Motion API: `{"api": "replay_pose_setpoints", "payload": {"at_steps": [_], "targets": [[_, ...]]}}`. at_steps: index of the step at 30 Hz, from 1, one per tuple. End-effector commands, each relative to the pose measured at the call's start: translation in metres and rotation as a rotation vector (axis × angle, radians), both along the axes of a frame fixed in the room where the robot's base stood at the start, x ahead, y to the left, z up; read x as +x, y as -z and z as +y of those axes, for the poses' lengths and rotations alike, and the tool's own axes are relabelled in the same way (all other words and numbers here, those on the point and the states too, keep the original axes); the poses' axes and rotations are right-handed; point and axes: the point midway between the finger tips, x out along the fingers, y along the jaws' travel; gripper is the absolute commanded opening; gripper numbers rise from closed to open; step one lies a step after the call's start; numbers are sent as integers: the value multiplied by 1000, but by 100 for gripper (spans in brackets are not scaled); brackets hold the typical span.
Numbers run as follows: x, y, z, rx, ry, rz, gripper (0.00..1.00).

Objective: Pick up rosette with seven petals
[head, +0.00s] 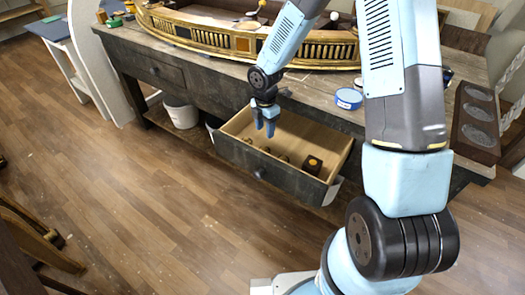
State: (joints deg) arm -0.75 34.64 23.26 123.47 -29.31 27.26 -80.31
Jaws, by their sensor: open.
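The open drawer (300,135) below the workbench holds several small dark pieces. One round brassy piece lies on a dark square block (312,165) at the right of the drawer. Smaller dark pieces, one of them here (284,158), lie along the front side. They are too small for me to count petals, so I cannot tell which is the rosette with seven petals. My gripper (265,127) points down above the left part of the drawer. Its blue fingers are apart with nothing between them.
The drawer's raised walls surround the pieces. The workbench (220,65) carries a long gilt console part (215,38) and a blue roll of tape (349,98). A dark tray with round hollows (478,120) is at the right. White buckets (181,112) stand below. The floor at left front is mostly clear.

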Motion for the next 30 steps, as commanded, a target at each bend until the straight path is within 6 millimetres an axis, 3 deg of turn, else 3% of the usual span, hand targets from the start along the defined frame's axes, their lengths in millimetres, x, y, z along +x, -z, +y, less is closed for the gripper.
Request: {"api": "replay_pose_setpoints", "payload": {"at_steps": [3, 13, 21, 30], "targets": [[-1, 18, 1, 0, -2, 2, 49], [-1, 40, 1, 0, -1, 0, 49], [-3, 76, 2, -1, 0, 1, 49], [-3, 84, 2, 0, 1, -2, 49]]}}
